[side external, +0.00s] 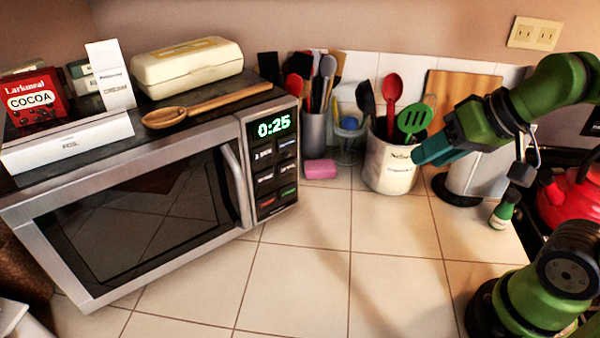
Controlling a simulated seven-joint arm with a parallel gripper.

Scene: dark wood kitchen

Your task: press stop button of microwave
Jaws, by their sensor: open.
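The microwave (140,215) stands at the left with its door shut. Its display (273,127) reads 0:25 in green. Below it, the black control panel (262,222) has several small buttons. In the bottom row, one button has a reddish label (265,203) and one a greenish label (288,192). The labels are too small to read, so I cannot tell surely which one is stop. My gripper (420,154) is open, its teal fingers pointing left toward the microwave. It is well to the right of the panel, in front of the utensil crock, and appears empty.
A white utensil crock (389,168) stands near my gripper. A grey utensil holder (314,130), a glass (348,145) and a pink sponge (320,169) stand between it and the microwave. A wooden spoon (205,104) lies on the microwave. The front tiled counter (300,285) is clear.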

